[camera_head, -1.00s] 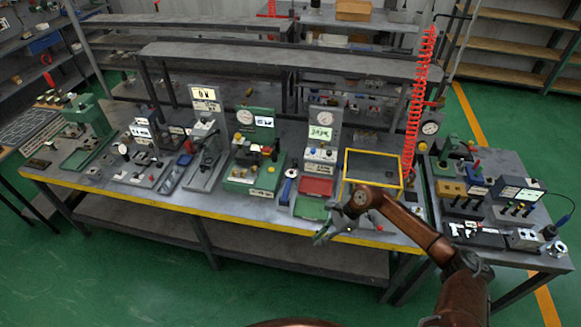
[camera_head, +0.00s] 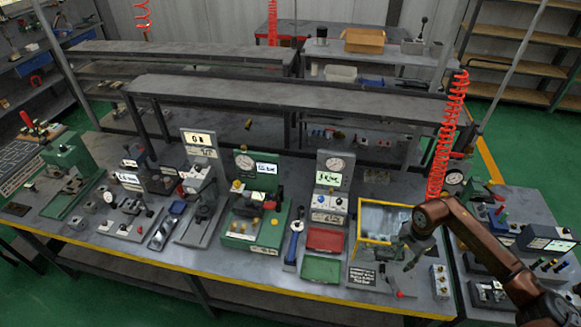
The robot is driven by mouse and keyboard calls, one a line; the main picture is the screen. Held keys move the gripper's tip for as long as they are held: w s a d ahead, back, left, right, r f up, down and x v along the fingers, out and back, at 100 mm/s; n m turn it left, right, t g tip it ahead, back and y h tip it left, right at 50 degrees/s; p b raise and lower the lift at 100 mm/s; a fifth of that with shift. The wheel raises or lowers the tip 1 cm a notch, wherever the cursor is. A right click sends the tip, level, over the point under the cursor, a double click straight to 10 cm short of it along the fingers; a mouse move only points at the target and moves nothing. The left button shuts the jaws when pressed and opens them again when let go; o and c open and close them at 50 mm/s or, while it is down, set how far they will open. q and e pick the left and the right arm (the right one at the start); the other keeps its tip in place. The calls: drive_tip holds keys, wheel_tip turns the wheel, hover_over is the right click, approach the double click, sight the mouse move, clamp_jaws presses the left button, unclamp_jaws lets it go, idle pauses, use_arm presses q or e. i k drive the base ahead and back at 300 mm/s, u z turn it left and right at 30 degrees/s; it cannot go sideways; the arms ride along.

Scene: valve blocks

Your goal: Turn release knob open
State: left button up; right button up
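My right gripper (camera_head: 412,252) hangs above the front right of the bench, in front of the yellow-framed tray. Its fingers look apart and nothing shows between them. No knob is readably marked as the release knob, so I cannot tell which it is. A green valve station (camera_head: 270,208) with a gauge and yellow knobs stands mid-bench. To its right a grey gauge panel (camera_head: 333,186) has a lit display and small knobs below. A red-tipped lever (camera_head: 398,294) lies beside a dark placard (camera_head: 362,276), just below my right gripper. My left gripper is out of view.
A red tray (camera_head: 326,240) and a green tray (camera_head: 321,269) lie left of the placard. The yellow-framed tray (camera_head: 357,229) is partly behind my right arm. A small knob box (camera_head: 440,281) stands at right. A red coiled hose (camera_head: 447,135) hangs behind my arm.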

sight(237, 183)
drive_tip(key=u, duration=0.2)
drive_tip(key=i, duration=0.65)
drive_tip(key=u, duration=0.9)
drive_tip(key=i, duration=0.6)
drive_tip(key=u, duration=0.55)
